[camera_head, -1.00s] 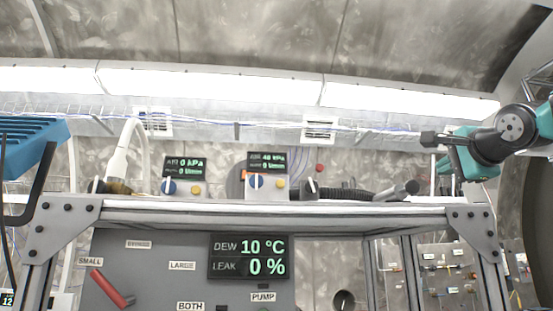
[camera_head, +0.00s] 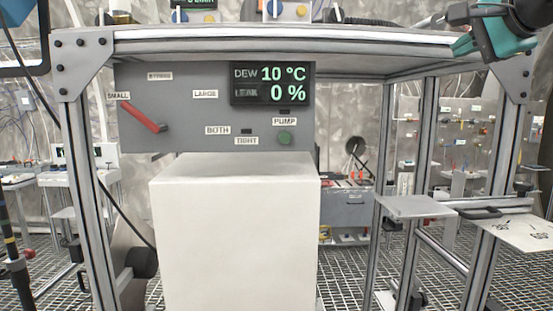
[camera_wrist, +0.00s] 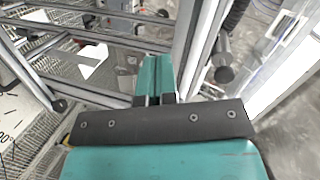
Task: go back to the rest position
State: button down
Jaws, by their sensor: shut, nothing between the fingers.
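My gripper (camera_wrist: 157,66) shows in the wrist view with its teal fingers together and nothing between them. In the head view my teal and dark gripper (camera_head: 466,46) is at the upper right, in front of the right end of the steel frame's top shelf (camera_head: 300,42). Part of my arm is cut off by the top edge there. Whether the gripper touches the frame cannot be told.
A grey panel (camera_head: 180,112) with a red lever (camera_head: 144,118) and a display (camera_head: 272,84) reading 10 °C and 0 % hangs under the shelf. A white box (camera_head: 235,240) stands below it. Frame posts (camera_head: 424,140) and a small grey plate (camera_head: 415,207) are at the right.

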jog(key=s+a+f+n+g+y, duration=0.1)
jog(key=s+a+f+n+g, duration=0.3)
jog(key=f, duration=0.4)
jog(key=s+a+f+n+g+y, duration=0.1)
jog(key=s+a+f+n, duration=0.2)
jog(key=a+f, duration=0.3)
jog(key=s+a+f+n+g+y, duration=0.1)
jog(key=s+a+f+n+g, duration=0.25)
jog(key=f, duration=0.55)
jog(key=s+a+f+n+g, duration=0.2)
jog(key=s+f+n+g, duration=0.1)
jog(key=s+f+n, duration=0.2)
jog(key=s+a+f+n+g, duration=0.2)
jog(key=s+f+n, duration=0.3)
jog(key=s+f, duration=0.4)
jog(key=s+g, duration=0.1)
jog(key=s, duration=0.2)
jog(key=shift+s+a+f+h+b, duration=0.25)
jog(key=shift+a+f+h+b, duration=0.05)
jog(key=shift+h, duration=0.1)
